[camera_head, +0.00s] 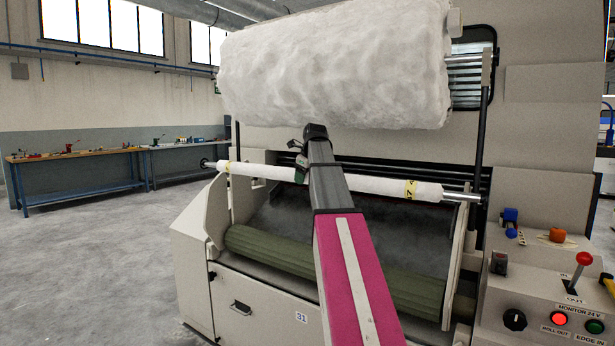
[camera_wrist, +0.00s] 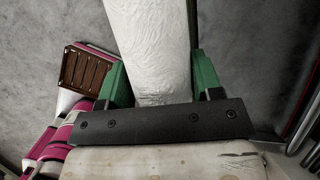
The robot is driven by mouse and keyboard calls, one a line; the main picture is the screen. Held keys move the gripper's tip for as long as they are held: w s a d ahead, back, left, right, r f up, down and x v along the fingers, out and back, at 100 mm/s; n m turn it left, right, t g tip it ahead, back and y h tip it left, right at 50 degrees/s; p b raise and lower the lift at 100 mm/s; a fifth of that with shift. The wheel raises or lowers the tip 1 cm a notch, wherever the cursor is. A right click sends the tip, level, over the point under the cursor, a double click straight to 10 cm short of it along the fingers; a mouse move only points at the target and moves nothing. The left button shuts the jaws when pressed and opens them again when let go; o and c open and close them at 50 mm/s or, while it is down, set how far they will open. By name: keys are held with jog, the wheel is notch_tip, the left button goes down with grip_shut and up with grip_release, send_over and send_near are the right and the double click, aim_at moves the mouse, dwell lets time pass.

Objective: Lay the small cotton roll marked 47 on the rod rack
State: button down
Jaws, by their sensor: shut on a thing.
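The small cotton roll (camera_head: 375,185) is a long thin white roll with a bare rod end at each side. A yellow label near its right end seems to read 47, turned sideways. My gripper (camera_head: 302,168) is shut around the middle of the roll and holds it roughly level across the front of the machine. The wrist view shows the white roll (camera_wrist: 150,45) between the green fingers of my gripper (camera_wrist: 158,85). Dark horizontal rods (camera_head: 380,165) run just behind the roll; I cannot tell whether they are the rod rack or whether the roll touches them.
A large fluffy cotton roll (camera_head: 335,65) hangs above my arm. A green roller (camera_head: 270,252) lies below, between the machine's side plates. A control panel (camera_head: 545,290) with a red-knobbed lever stands at right. Benches (camera_head: 80,160) line the left wall; the floor (camera_head: 90,270) there is clear.

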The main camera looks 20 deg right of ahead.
jog(key=s+a, duration=1)
jog(key=a, duration=0.3)
dwell(1.1)
